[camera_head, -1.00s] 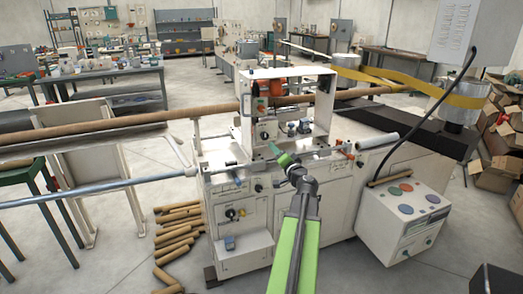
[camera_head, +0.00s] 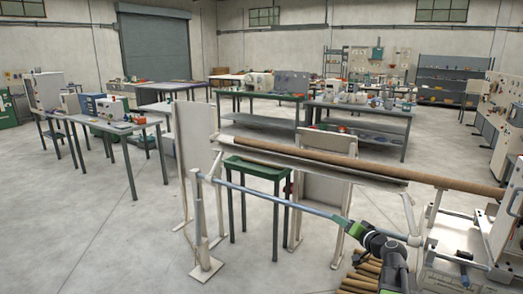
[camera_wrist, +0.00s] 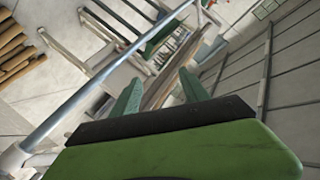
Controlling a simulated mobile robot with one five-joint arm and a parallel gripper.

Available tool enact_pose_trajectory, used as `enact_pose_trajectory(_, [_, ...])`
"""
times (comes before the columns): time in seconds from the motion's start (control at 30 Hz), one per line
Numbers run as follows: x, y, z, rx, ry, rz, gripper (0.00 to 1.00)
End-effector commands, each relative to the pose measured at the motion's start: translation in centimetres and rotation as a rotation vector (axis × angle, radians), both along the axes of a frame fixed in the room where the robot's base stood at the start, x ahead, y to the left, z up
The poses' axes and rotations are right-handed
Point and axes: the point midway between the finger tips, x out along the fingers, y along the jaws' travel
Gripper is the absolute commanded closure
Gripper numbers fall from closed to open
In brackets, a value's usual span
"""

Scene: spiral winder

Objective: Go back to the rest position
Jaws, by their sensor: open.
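My gripper (camera_head: 346,224) is at the lower right of the head view, in front of the long grey-blue metal bar (camera_head: 270,197) of the winder. In the wrist view its two green fingers (camera_wrist: 158,92) are spread apart with nothing between them. The metal bar also shows in the wrist view (camera_wrist: 105,75), running diagonally to the left of the fingers. I cannot tell how far the gripper is from the bar. The spiral winder (camera_head: 480,235) is cut off at the right edge of the head view.
A long brown tube (camera_head: 350,166) lies along a trough behind the bar. A white stand (camera_head: 198,235) supports the bar's left end. Several cardboard tubes (camera_head: 362,272) lie on the floor beside the winder. A green stool (camera_head: 256,168) stands behind the bar.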

Motion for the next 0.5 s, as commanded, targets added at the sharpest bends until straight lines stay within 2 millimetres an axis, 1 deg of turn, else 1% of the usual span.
enact_pose_trajectory(0.03, [0.3, 4.9, -0.2, -0.033, 0.04, 0.084, 0.47])
enact_pose_trajectory(0.07, [0.3, 7.5, -0.7, -0.055, 0.066, 0.132, 0.47])
enact_pose_trajectory(0.1, [0.0, 10.9, -1.4, -0.084, 0.106, 0.196, 0.47])
enact_pose_trajectory(0.17, [-0.8, 15.8, -2.6, -0.134, 0.171, 0.292, 0.47])
enact_pose_trajectory(0.2, [-1.7, 18.7, -3.6, -0.17, 0.219, 0.352, 0.47])
enact_pose_trajectory(0.27, [-3.3, 22.7, -5.1, -0.229, 0.297, 0.438, 0.47])
enact_pose_trajectory(0.3, [-4.7, 24.9, -6.1, -0.273, 0.354, 0.491, 0.47])
enact_pose_trajectory(0.37, [-7.2, 27.7, -7.9, -0.347, 0.459, 0.561, 0.47])
enact_pose_trajectory(0.4, [-9.1, 28.8, -9.2, -0.405, 0.541, 0.598, 0.47])
enact_pose_trajectory(0.43, [-10.7, 29.1, -10.2, -0.45, 0.612, 0.617, 0.47])
enact_pose_trajectory(0.47, [-12.1, 28.9, -11.1, -0.492, 0.682, 0.621, 0.47])
enact_pose_trajectory(0.5, [-13.9, 27.6, -12.3, -0.54, 0.777, 0.608, 0.47])
